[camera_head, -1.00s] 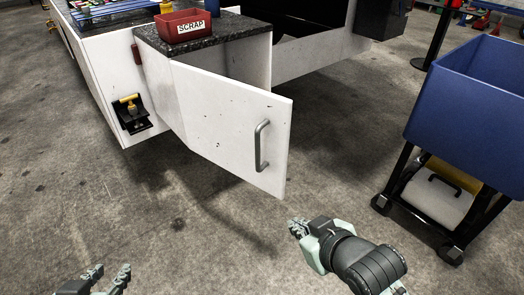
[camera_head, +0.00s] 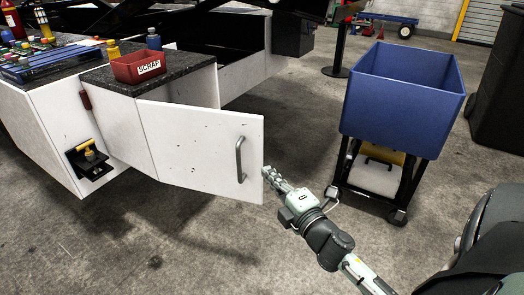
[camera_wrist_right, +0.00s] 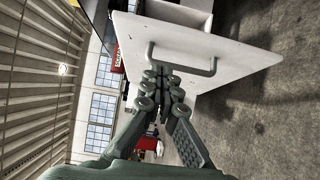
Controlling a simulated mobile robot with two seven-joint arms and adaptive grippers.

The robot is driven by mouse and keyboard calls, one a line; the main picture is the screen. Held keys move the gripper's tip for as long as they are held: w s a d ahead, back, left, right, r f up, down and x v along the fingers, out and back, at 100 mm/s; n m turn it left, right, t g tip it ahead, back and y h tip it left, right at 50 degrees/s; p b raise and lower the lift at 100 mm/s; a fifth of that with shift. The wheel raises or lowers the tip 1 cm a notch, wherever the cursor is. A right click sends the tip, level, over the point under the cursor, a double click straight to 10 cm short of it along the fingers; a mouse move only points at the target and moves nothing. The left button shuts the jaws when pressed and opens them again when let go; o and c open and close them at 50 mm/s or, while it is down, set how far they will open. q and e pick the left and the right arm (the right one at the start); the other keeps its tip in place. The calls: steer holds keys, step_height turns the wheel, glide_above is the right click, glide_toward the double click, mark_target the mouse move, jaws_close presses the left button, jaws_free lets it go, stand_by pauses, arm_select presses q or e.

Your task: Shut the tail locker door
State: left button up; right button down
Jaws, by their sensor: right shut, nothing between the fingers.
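The tail locker door (camera_head: 200,145) is a white panel standing open, swung out from the white locker under the dark speckled counter. Its grey bar handle (camera_head: 239,160) is near the free edge. My right gripper (camera_head: 267,172) is shut and empty, its fingertips at the door's free edge in the head view; I cannot tell whether they touch it. In the right wrist view the shut fingers (camera_wrist_right: 160,75) point at the door (camera_wrist_right: 205,45), with the handle (camera_wrist_right: 180,62) just beyond the tips. My left gripper is out of the picture.
A red SCRAP bin (camera_head: 138,67) sits on the counter (camera_head: 185,61) above the locker. A blue tub on a black cart (camera_head: 400,95) stands to the right, near my right arm. A black latch with yellow handle (camera_head: 90,158) is on the left panel. The floor in front is clear.

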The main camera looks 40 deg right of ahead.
glide_toward(256, 145)
steer(key=w+a, duration=0.3)
steer(key=w+d, duration=0.2)
steer(key=d, duration=0.1)
steer(key=shift+w+p, duration=0.25)
steer(key=shift+p, duration=0.1)
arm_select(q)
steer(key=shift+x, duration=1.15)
arm_select(e)
steer(key=shift+w+d, duration=0.25)
steer(key=shift+d, duration=0.05)
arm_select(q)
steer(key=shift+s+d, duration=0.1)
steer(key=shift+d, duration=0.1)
arm_select(e)
steer(key=shift+d, duration=0.1)
